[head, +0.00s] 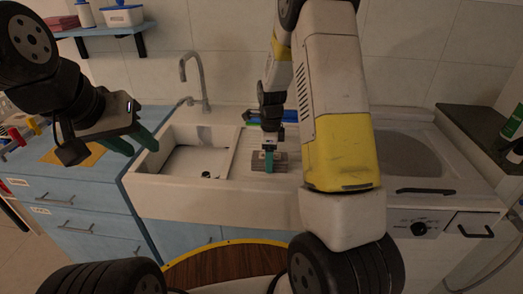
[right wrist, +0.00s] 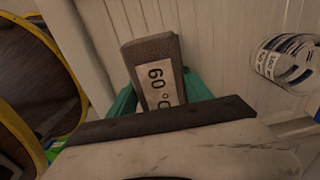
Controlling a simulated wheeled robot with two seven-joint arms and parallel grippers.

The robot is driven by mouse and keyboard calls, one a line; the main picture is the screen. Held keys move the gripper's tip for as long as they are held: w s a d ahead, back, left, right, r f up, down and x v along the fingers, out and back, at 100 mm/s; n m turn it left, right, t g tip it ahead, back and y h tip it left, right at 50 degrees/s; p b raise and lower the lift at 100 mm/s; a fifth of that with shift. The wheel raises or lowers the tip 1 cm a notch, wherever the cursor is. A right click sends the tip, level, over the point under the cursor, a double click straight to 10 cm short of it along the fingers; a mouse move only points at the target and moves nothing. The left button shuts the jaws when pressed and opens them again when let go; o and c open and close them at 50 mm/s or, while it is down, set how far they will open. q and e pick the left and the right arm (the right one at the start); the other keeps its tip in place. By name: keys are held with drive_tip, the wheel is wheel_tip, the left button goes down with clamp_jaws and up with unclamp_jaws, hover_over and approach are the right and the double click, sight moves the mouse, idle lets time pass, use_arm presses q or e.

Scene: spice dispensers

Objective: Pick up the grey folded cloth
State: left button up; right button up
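The grey folded cloth (head: 281,161) lies on the ribbed white drainboard to the right of the sink basin. In the right wrist view the cloth (right wrist: 150,50) carries a pale label reading "60°C". My right gripper (head: 269,161) reaches down over it, with green fingers on opposite sides of the cloth. The fingers look close against its sides, but I cannot tell whether they press on it. In the right wrist view, the gripper body hides the cloth's near end. My left gripper (head: 133,141) is open and empty, above the blue counter left of the sink.
The white sink basin (head: 190,163) with its tap (head: 199,80) is left of the drainboard. A clear labelled jar (right wrist: 285,62) stands to the right in the right wrist view. Blue and green items (head: 262,117) lie behind the cloth. A blue shelf (head: 105,31) is upper left.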

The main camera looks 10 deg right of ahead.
drive_tip(key=c, duration=0.5)
drive_tip(key=shift+r, duration=0.1)
